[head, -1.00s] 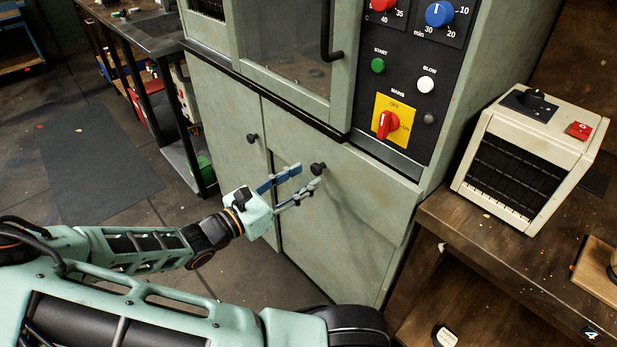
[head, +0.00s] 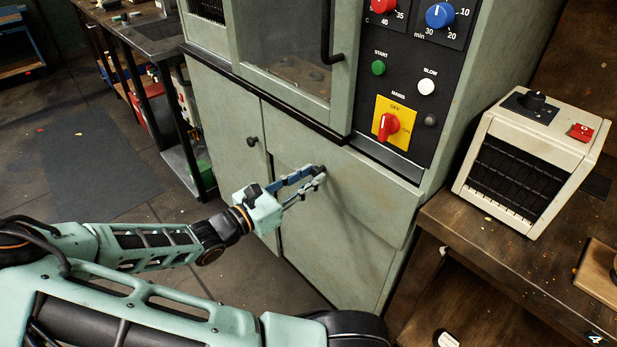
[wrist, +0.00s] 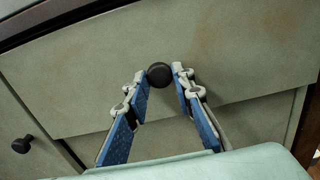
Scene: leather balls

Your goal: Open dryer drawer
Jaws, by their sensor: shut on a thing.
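The pale green dryer cabinet (head: 225,115) has a drawer front (head: 370,190) below its control panel, with a round black knob (head: 323,168). My gripper (head: 317,174) is at this knob, its fingers reaching in from the lower left. In the wrist view, the fingertips (wrist: 160,72) are on either side of the black knob (wrist: 159,76), shut on it. The fingers partly hide the knob in the head view.
A cabinet door with another black knob (head: 253,141) is left of the drawer. A wooden bench (head: 490,250) with a cream heater-like box (head: 530,160) stands close on the right. A dark metal table (head: 165,45) is at the back left. Open floor lies at left.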

